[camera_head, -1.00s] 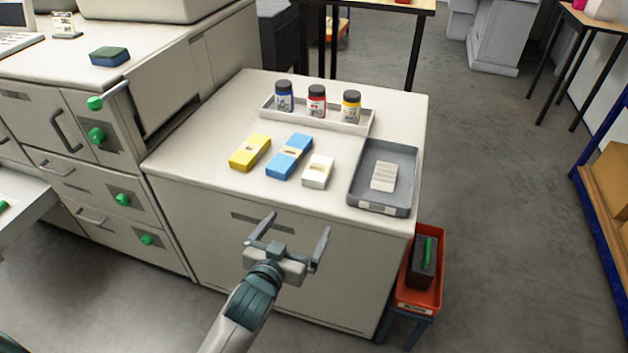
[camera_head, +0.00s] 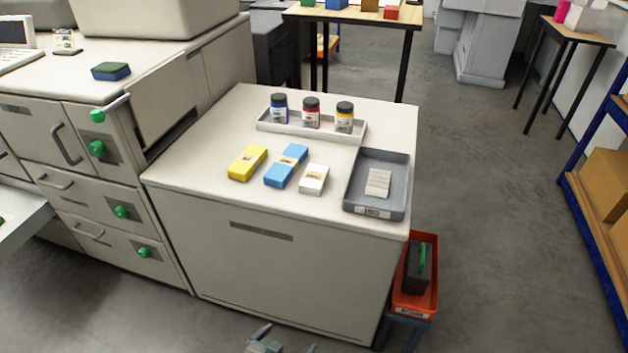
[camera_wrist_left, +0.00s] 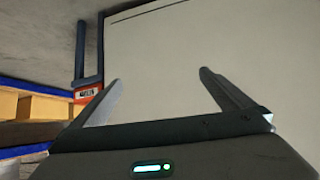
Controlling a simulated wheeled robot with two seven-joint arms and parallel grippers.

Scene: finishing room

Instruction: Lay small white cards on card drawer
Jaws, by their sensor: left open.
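The small white cards (camera_head: 314,179) look like a short white pack with a band, lying on the cabinet top at the right end of a row of packs. A shallow grey tray (camera_head: 401,160), which may be the card drawer, stands to their right. A light, flat stack (camera_head: 378,183) lies inside it. My left gripper (camera_head: 285,344) is at the bottom edge of the head view, mostly cut off, below and in front of the cabinet. In the left wrist view its two fingers (camera_wrist_left: 160,92) are apart, with nothing between them. My right gripper is not in view.
Yellow (camera_head: 248,162) and blue (camera_head: 286,166) packs lie left of the white one. A white rack (camera_head: 262,124) with three jars stands behind. A red bin (camera_head: 431,290) stands beside the cabinet's right side. The cabinet's front edge is clear.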

